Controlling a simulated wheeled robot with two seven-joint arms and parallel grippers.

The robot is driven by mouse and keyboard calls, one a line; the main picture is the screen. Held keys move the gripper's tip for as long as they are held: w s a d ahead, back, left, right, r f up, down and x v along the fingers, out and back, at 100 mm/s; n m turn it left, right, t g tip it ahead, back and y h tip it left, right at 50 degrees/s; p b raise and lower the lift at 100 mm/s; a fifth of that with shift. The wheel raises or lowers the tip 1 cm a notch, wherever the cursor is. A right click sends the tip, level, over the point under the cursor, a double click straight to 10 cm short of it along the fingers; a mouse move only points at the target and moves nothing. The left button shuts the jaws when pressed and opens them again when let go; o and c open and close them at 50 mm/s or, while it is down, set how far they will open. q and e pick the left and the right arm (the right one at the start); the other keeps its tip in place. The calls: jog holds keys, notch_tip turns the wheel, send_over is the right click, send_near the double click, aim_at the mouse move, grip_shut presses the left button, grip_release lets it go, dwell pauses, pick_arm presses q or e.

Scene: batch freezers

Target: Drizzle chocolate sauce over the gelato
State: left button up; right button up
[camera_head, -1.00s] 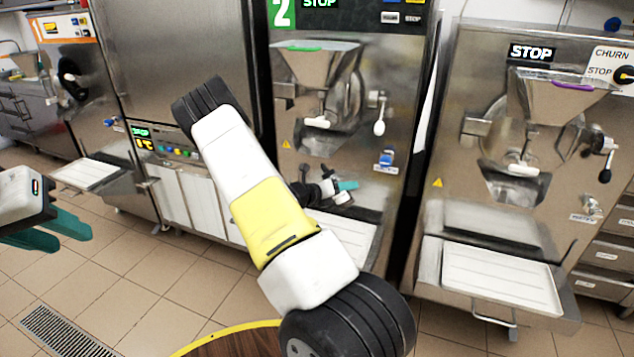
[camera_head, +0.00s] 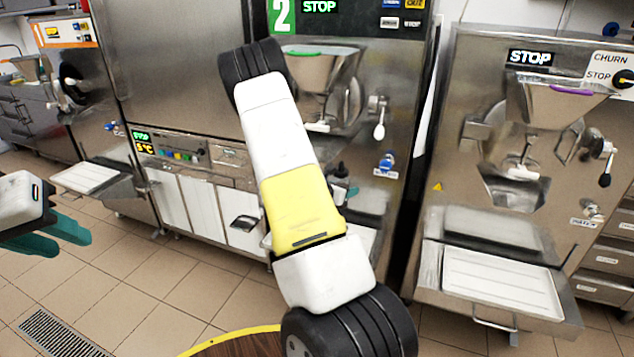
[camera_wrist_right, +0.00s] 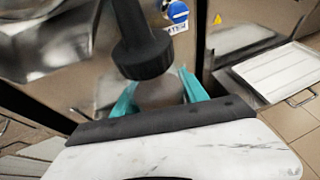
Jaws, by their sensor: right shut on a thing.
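My left gripper (camera_head: 74,243) is at the left edge in the head view, its teal fingers apart and empty. My right arm crosses the middle of the head view and hides most of my right gripper; a teal fingertip (camera_head: 351,192) shows past it. In the right wrist view my right gripper (camera_wrist_right: 160,96) is shut on a dark bottle (camera_wrist_right: 143,55) with a black top. The bottle's black top (camera_head: 340,172) also shows in the head view, beside the arm, in front of machine 2. I cannot make out any gelato in these frames.
Machine 2 (camera_head: 400,60) stands behind my right arm. Another freezer (camera_head: 470,90) with a white tray (camera_head: 500,283) stands to the right. A round wooden top with a yellow rim (camera_head: 235,338) is at the bottom. Tiled floor (camera_head: 120,290) is open at the lower left.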

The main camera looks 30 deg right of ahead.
jog(key=s+a, duration=0.9)
jog(key=s, duration=0.2)
jog(key=shift+s+a, duration=0.25)
jog(key=shift+s, duration=0.05)
dwell(0.4)
